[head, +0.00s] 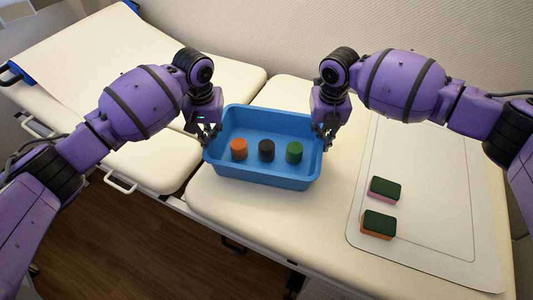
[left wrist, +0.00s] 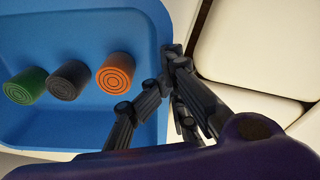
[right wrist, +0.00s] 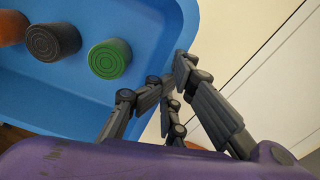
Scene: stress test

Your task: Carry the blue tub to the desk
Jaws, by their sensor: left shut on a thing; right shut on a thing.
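The blue tub (head: 262,174) stands level on, or just over, the cream padded couch; I cannot tell if it touches. Inside it are an orange cylinder (head: 238,149), a black cylinder (head: 266,150) and a green cylinder (head: 294,152), all upright. My left gripper (head: 207,137) is shut on the tub's left wall; the left wrist view shows its fingers (left wrist: 170,75) at the rim. My right gripper (head: 325,135) is shut on the tub's right wall; the right wrist view shows its fingers (right wrist: 175,80) at the rim. No desk can be made out in these views.
A pale board (head: 428,215) lies on the couch at the right, with two green-topped sponges (head: 384,190) (head: 378,224) on it. Another cream padded section (head: 110,75) stretches to the back left. Wooden floor (head: 130,240) shows at the lower left.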

